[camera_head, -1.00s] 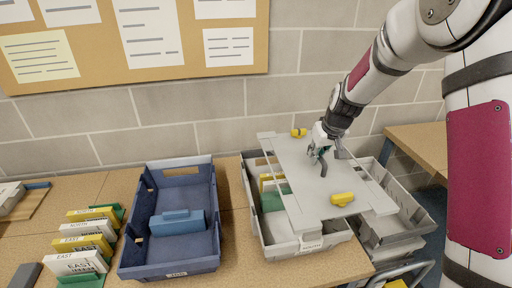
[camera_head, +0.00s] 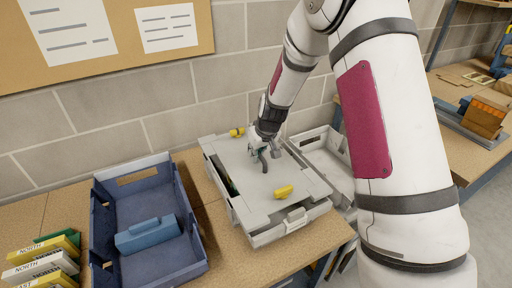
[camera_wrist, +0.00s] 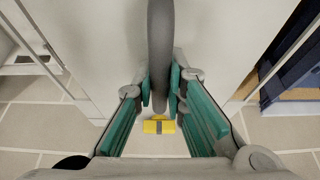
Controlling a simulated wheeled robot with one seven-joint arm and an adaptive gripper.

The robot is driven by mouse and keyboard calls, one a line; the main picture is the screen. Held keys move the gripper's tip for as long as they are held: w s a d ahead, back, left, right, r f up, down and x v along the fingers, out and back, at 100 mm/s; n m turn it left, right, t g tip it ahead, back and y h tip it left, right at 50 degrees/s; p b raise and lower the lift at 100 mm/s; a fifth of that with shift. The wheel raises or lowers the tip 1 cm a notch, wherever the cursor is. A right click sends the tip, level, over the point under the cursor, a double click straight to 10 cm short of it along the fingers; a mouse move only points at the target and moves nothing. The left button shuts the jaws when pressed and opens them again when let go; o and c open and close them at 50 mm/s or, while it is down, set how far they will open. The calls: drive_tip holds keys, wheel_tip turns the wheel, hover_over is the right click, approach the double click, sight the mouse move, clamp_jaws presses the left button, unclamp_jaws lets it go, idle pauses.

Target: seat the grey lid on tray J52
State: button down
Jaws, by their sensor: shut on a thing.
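The grey lid (camera_head: 240,168) is a flat plate with a dark grey upright handle (camera_wrist: 160,50) and a yellow clip at each end, one near (camera_head: 284,191) and one far (camera_head: 237,132). My gripper (camera_head: 264,152) is shut on that handle, its teal pads on both sides of it in the wrist view. The lid lies over a grey tray (camera_head: 268,236), roughly lined up with it. A gap along the left side shows dark contents. I cannot tell whether the lid touches the rim all round. The tray's label is not readable.
A blue open tray (camera_head: 205,245) with a blue block (camera_head: 147,234) stands to the left on the table. Labelled cards (camera_head: 40,262) stand farther left. Another grey tray (camera_head: 322,155) is close on the right. A brick wall (camera_head: 110,140) is behind.

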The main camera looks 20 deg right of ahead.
drive_tip(key=shift+f, duration=0.6)
drive_tip(key=shift+f, duration=0.6)
idle(1.1)
drive_tip(key=c, duration=1.9)
unclamp_jaws()
drive_tip(key=shift+s, duration=0.1)
drive_tip(key=shift+p+v, duration=1.7)
drive_tip(key=shift+v, duration=2.6)
drive_tip(key=shift+p+v, duration=0.45)
drive_tip(key=shift+v, duration=0.75)
drive_tip(key=shift+d, duration=0.1)
